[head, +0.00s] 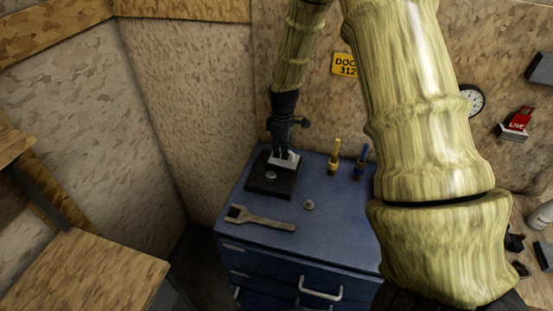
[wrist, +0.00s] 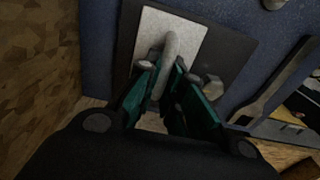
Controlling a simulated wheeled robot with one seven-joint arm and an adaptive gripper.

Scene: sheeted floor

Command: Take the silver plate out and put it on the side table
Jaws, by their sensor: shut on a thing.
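The silver plate (head: 290,163) is a small light-grey rectangle at the black block (head: 262,188) on the blue cabinet. My gripper (head: 283,150) is over it from above. In the wrist view the plate (wrist: 193,38) carries a grey loop handle (wrist: 171,55), and my gripper (wrist: 165,85) is shut on that handle. The plate lies over the black block (wrist: 233,48) in that view; I cannot tell whether it touches the block or is slightly raised. A wooden-topped table (head: 85,275) stands at the lower left of the head view.
The blue cabinet top (head: 330,235) also holds a wrench (head: 262,218), a small round grey piece (head: 308,204), and yellow (head: 334,158) and blue (head: 360,162) upright tools. Walls stand close behind and left. The wooden table's visible top is bare. A gap separates it from the cabinet.

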